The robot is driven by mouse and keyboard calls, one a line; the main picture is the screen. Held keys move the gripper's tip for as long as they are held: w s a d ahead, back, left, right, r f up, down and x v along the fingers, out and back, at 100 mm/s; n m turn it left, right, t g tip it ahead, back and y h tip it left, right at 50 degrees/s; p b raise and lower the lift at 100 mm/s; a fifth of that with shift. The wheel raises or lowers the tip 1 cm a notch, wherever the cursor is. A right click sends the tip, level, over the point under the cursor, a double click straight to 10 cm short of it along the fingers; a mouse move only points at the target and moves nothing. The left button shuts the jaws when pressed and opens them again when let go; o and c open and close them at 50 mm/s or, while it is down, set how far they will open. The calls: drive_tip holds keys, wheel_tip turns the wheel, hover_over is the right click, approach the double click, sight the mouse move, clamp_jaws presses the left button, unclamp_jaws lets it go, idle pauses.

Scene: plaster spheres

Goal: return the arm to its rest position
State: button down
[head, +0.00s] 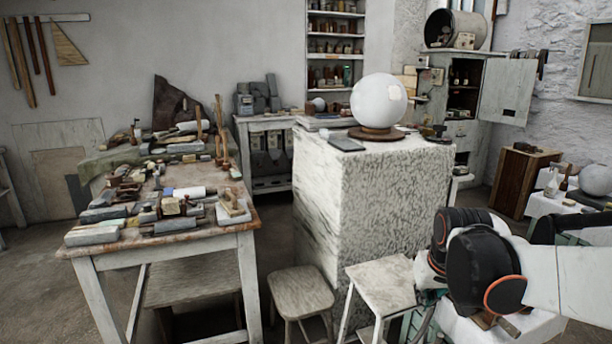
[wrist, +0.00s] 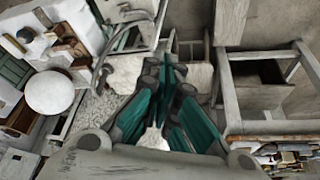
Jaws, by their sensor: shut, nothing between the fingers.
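My arm enters the head view from the right edge, with a white link (head: 570,278) and black joints with orange rings (head: 485,270). It stands in front of the right side of the room, apart from the pale stone block. In the wrist view my gripper (wrist: 168,72) has its teal and grey fingers drawn together at the tips, with nothing seen held. In the head view the fingers are mostly hidden or too small to make out.
A large white sphere (head: 379,100) sits on a round wooden base on the block (head: 365,215). Two stools (head: 300,292) (head: 384,284) stand before it. A cluttered worktable (head: 225,222) is at left. A white sphere also shows in the wrist view (wrist: 50,90).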

drive_tip(key=s+a+r+t, duration=0.1)
drive_tip(key=s+a, duration=0.1)
drive_tip(key=s, duration=0.7)
drive_tip(key=s+a+r+t, duration=0.1)
drive_tip(key=s+a, duration=0.2)
drive_tip(key=s, duration=0.6)
drive_tip(key=shift+s+a+r+n+t, duration=0.15)
drive_tip(key=shift+a+r+n+t, duration=0.15)
drive_tip(key=shift+r+n, duration=0.1)
drive_tip(key=shift+d, duration=0.1)
